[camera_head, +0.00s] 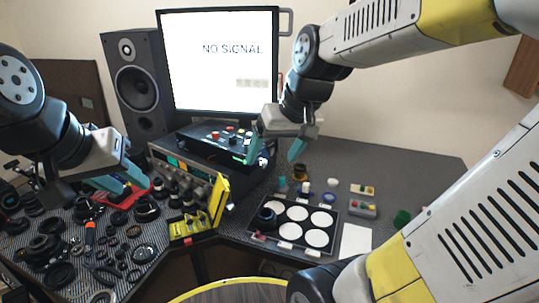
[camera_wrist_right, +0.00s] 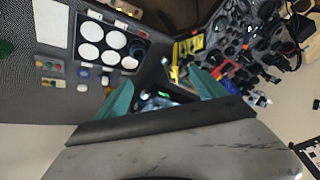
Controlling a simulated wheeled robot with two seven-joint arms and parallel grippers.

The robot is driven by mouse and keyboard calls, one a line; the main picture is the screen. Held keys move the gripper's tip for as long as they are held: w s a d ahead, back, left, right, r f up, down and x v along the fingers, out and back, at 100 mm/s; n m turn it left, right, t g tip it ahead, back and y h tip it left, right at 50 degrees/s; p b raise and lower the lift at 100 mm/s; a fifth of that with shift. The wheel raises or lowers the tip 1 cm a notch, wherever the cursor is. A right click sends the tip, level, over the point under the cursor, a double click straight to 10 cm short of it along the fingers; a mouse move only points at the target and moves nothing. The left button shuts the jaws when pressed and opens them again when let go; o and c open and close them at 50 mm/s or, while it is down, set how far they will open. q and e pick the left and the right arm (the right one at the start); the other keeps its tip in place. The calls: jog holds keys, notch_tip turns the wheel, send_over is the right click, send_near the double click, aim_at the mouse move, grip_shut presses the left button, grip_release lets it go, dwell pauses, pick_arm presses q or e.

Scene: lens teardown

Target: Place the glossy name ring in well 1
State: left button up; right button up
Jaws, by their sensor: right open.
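My right gripper (camera_head: 273,157) is open and empty, raised in front of the monitor; its spread teal fingers also show in the right wrist view (camera_wrist_right: 160,88). My left gripper (camera_head: 122,180) is open low over the parts mat, its fingers apart near a red tray (camera_head: 122,197). The black tray (camera_head: 338,213) with round white wells (camera_head: 297,213) lies right of centre. A dark round lens part (camera_head: 265,217) sits at its left side. Several dark rings (camera_head: 60,275) lie on the mat at left; I cannot tell which one is the glossy name ring. Well numbers are not legible.
A yellow stand (camera_head: 217,203) rises between the mat and the tray. The monitor (camera_head: 218,60), a speaker (camera_head: 140,85) and instrument boxes (camera_head: 187,165) stand behind. Small button boxes (camera_head: 362,209) and a white sheet (camera_head: 355,242) lie right of the tray. The grey table is clear at back right.

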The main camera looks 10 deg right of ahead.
jog(key=s+r+t, duration=0.1)
jog(key=s+r, duration=0.1)
jog(key=s, duration=0.4)
jog(key=shift+s+m+t, duration=0.3)
jog(key=shift+a, duration=0.1)
dwell(0.7)
